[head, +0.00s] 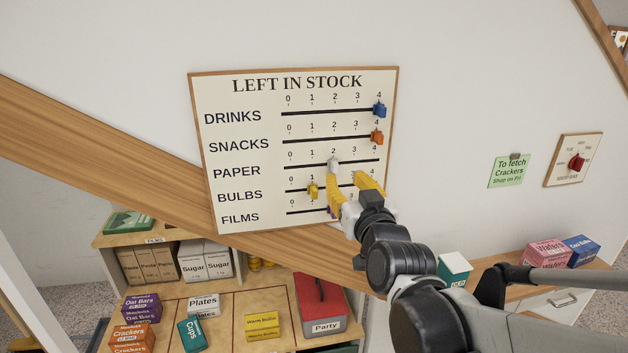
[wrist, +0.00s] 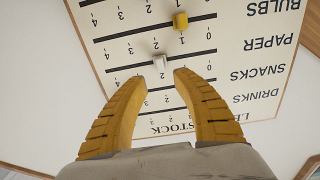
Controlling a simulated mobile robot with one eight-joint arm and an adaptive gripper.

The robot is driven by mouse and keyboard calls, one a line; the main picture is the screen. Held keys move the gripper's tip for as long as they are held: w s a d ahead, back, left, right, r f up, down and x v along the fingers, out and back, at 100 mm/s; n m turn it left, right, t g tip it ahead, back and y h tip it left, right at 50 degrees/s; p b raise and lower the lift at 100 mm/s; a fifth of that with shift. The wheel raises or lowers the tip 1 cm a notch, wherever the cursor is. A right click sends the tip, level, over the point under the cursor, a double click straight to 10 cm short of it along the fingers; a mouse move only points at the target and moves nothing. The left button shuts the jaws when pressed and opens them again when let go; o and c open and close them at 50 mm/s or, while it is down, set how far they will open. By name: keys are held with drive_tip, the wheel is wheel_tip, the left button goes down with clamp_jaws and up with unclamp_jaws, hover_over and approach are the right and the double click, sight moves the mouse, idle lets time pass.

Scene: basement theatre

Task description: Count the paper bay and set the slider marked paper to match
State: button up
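The stock board (head: 240,100) hangs on the wall with rows for drinks, snacks, paper, bulbs and films. The white paper slider (head: 333,163) stands at about 2 on its 0 to 4 scale. It also shows in the wrist view (wrist: 159,63), where the board is upside down. My gripper (head: 345,180) is open, its yellow fingertips at the board on either side of the white slider and just short of it; I see no grip. On the shelf below, one marked bay holds white Plates packs (head: 203,302), seemingly two stacked, and a teal Cups pack (head: 193,335).
The blue drinks slider (head: 379,110) and orange snacks slider (head: 377,138) stand at 4; the yellow bulbs slider (head: 313,190) is at 1. The purple films slider is mostly hidden by my gripper. A red Party box (head: 318,304) and yellow bulbs pack (head: 262,325) stand below.

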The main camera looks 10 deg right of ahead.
drive_tip(key=shift+s, duration=2.1)
drive_tip(key=s+f+g, duration=1.1)
drive_tip(key=s+f, duration=0.5)
drive_tip(key=s, duration=0.2)
drive_tip(key=shift+w, duration=0.1)
idle(1.4)
